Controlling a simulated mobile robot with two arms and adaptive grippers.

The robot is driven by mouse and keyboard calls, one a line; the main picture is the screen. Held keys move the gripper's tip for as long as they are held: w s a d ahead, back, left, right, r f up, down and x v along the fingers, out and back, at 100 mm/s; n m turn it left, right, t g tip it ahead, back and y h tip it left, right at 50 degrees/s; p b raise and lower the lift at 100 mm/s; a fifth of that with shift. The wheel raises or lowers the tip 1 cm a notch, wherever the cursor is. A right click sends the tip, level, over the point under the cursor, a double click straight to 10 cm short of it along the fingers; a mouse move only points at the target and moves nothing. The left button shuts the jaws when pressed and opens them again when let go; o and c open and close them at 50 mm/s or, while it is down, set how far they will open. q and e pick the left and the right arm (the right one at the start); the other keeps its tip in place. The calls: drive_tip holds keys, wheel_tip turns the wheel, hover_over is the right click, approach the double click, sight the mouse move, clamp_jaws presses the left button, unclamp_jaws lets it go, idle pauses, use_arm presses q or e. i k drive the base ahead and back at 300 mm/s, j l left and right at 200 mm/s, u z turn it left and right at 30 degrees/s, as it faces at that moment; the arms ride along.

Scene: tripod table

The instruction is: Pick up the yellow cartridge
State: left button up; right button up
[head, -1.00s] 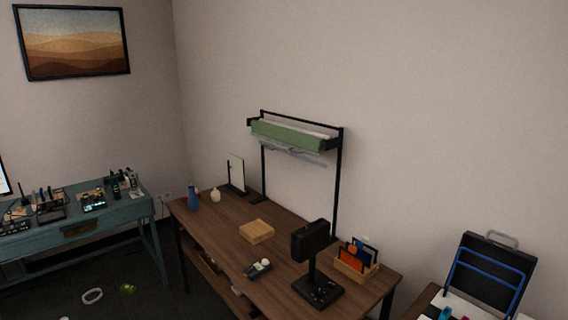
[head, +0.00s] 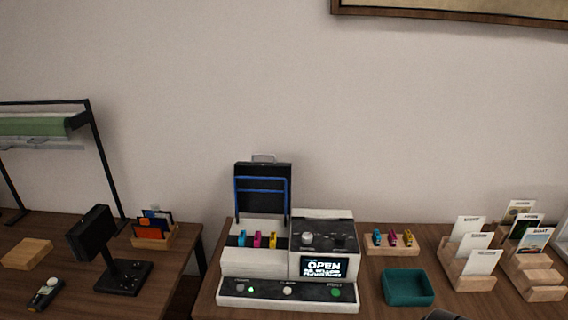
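A yellow cartridge (head: 273,240) stands in the open bay of the white printer-like machine (head: 262,264), to the right of a magenta and a cyan one. Another yellow cartridge (head: 408,238) stands at the right end of a small wooden rack (head: 393,251), beside a magenta and a cyan one. The machine's black lid is raised and its screen reads OPEN. Neither gripper can be made out. A small dark rounded shape at the bottom edge, right of the middle, is too cut off to identify.
A teal tray (head: 408,303) lies in front of the rack. Wooden card holders (head: 467,283) with white cards stand to the right. On the left table are a black stand (head: 123,278), a card box (head: 155,238) and a wooden block (head: 27,254). A gap separates the two tables.

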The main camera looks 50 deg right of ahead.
sight(272, 240)
drive_tip(key=z, duration=1.65)
